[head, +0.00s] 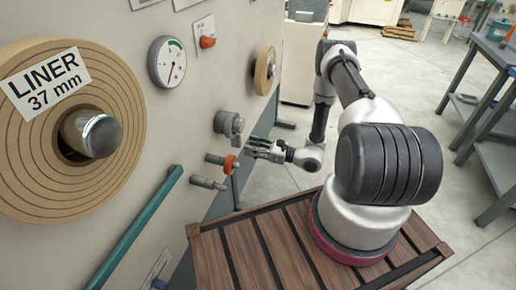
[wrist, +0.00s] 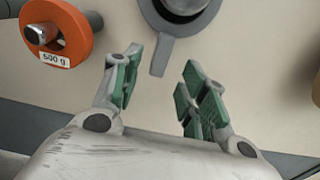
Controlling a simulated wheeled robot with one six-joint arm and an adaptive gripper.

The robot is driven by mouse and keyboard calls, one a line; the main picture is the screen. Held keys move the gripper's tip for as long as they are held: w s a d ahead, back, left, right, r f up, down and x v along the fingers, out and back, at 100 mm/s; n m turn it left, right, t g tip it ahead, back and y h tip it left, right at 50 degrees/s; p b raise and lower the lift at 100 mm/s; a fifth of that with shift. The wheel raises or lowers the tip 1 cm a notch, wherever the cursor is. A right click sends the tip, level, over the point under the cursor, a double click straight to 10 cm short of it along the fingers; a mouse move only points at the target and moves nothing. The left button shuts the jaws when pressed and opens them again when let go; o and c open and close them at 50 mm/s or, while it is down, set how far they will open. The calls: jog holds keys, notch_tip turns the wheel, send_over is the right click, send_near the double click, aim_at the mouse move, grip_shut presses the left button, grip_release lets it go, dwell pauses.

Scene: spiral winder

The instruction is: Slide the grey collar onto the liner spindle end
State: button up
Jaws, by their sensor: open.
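The liner spindle end (head: 100,135) is a shiny rounded metal tip sticking out of the big brown roll labelled "LINER 37 mm" at the left of the head view. What looks like the grey collar (head: 228,123) sits around a peg on the machine panel. In the wrist view the collar (wrist: 165,28) is at the top centre, cut off by the frame edge, with a tab pointing down. My gripper (head: 258,150) is beside the panel, just below and right of the collar. Its green-padded fingers (wrist: 158,78) are spread apart with nothing between them, apart from the collar.
An orange ring (wrist: 68,40) marked "500 g" hangs on a peg to the left; the head view shows it (head: 231,164) below the collar. A bare peg (head: 208,183), a teal bar (head: 135,228), a gauge (head: 166,62) and a smaller roll (head: 265,70) are along the panel.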

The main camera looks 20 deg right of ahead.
aim_at(238, 143)
jog(key=shift+x, duration=3.25)
grip_shut()
jog(key=c, duration=0.6)
grip_release()
grip_shut()
